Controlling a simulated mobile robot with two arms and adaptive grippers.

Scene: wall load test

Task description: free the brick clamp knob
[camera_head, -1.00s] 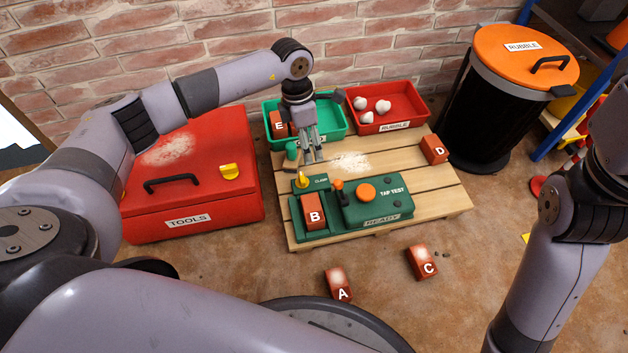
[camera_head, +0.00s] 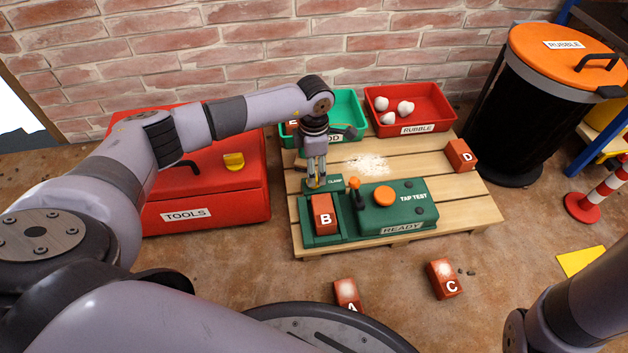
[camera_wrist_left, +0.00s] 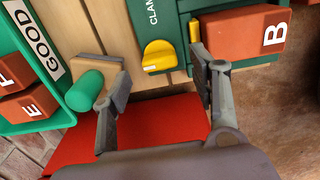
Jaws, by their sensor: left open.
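The yellow clamp knob (camera_wrist_left: 158,56) sits on the green plate marked CLAMP (camera_wrist_left: 152,12). In the head view it is mostly hidden behind my left gripper (camera_head: 316,180). My left gripper is open; in the left wrist view its two fingertips (camera_wrist_left: 160,82) are spread, with the knob ahead between them. I cannot tell whether either finger touches it. Brick B (camera_head: 323,214) lies in the green bed of the tap test rig; it also shows in the left wrist view (camera_wrist_left: 235,38). A small yellow piece (camera_wrist_left: 195,30) stands beside the brick. My right gripper is out of view.
The tap test unit (camera_head: 400,205) has an orange button and lever. Brick D (camera_head: 460,155) is on the pallet (camera_head: 470,205); bricks A (camera_head: 347,294) and C (camera_head: 443,278) are on the floor. A green-handled wooden-headed tool (camera_wrist_left: 86,90) lies near the left finger. Bins stand behind.

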